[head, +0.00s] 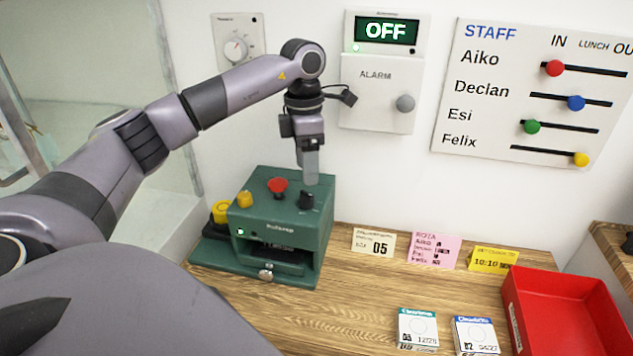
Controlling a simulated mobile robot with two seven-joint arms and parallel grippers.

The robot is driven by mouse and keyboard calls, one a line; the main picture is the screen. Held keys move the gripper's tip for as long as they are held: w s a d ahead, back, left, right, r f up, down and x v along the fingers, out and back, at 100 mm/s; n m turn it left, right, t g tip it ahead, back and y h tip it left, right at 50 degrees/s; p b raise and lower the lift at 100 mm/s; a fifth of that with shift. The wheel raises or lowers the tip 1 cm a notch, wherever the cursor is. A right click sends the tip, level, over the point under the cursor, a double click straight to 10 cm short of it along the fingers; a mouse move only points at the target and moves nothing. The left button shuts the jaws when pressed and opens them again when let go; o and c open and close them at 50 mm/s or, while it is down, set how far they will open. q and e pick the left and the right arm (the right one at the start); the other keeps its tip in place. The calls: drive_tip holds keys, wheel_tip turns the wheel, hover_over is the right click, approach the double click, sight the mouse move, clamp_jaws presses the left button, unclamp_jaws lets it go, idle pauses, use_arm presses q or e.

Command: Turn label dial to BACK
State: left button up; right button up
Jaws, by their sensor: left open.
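A green machine (247,216) stands on the wooden counter against the wall. On its top are a red knob (278,186), a yellow button (244,199) and a small black dial (306,201). I cannot read any BACK marking or tell which way the dial points. My left gripper (311,178) points down just above the black dial, with its fingers open. The fingers overlap in this view, and I cannot tell whether they touch the dial. My right gripper is not in view.
An alarm panel (376,95) reading OFF, a staff board (480,110) with sliders and a round wall dial (236,49) are on the wall. Cards (374,243) stand right of the machine. A red tray (512,312) is at the right.

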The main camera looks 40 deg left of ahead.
sight(306, 192)
use_arm(q)
drive_tip(key=shift+a+f, duration=0.15)
drive_tip(key=shift+a, duration=0.05)
drive_tip(key=f, duration=0.4)
drive_tip(key=f+p, duration=0.1)
drive_tip(key=f, duration=0.1)
drive_tip(key=shift+s+d+f, duration=0.2)
drive_tip(key=shift+s+f, duration=0.05)
drive_tip(key=shift+f, duration=0.05)
drive_tip(key=c, duration=1)
